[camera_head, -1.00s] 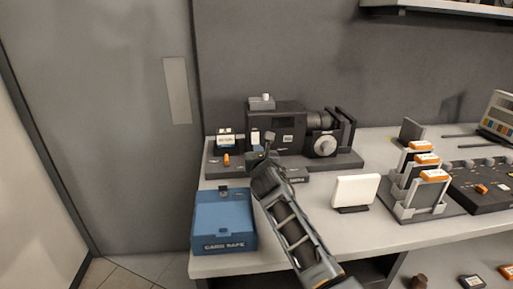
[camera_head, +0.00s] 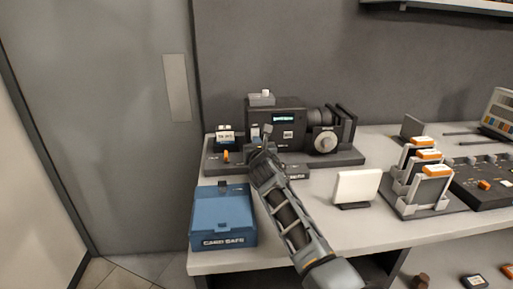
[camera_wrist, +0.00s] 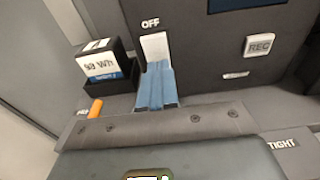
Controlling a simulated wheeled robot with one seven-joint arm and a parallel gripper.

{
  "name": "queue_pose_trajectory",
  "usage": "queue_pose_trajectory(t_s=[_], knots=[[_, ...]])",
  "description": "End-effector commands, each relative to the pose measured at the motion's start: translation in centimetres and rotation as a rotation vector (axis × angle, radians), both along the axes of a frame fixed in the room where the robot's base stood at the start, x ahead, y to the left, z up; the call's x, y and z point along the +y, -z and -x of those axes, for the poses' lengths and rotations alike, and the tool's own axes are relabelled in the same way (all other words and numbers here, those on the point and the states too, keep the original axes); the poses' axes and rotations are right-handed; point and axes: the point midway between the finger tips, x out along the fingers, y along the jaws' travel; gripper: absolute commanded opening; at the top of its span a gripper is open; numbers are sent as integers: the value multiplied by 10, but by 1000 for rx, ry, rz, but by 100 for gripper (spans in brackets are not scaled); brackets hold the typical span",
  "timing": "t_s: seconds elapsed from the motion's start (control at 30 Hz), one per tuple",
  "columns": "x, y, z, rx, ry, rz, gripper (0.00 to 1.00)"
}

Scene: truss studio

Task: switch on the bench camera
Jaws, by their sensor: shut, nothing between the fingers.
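The bench camera (camera_head: 298,122) is a dark boxy body with a lens to the right, standing on a dark base on the bench. Its small screen (camera_head: 283,118) is lit teal in the head view; a blue edge of the screen (camera_wrist: 245,4) shows in the wrist view. A white rocker switch (camera_wrist: 155,46) sits on the camera front, with "OFF" printed above it. My gripper (camera_wrist: 157,72) is shut and empty, its blue fingertips at the lower part of the rocker, seemingly touching it. In the head view my gripper (camera_head: 263,139) is at the camera's left front and hides the switch.
A battery block (camera_wrist: 103,65) stands left of the switch, near an orange lever (camera_wrist: 95,108). A REC button (camera_wrist: 259,45) is to the right. A blue card safe box (camera_head: 223,217), a white panel (camera_head: 356,186) and card holders (camera_head: 428,190) stand on the bench.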

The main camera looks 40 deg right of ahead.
Motion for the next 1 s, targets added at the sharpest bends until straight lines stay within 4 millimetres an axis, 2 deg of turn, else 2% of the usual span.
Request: queue_pose_trajectory(t_s=[0.27, 0.7, 1.0], knots=[[1, -1, 3, 3, 2, -2, 0], [37, -6, 55, 2, 0, -2, 0], [44, -7, 65, 3, 1, -2, 0]])
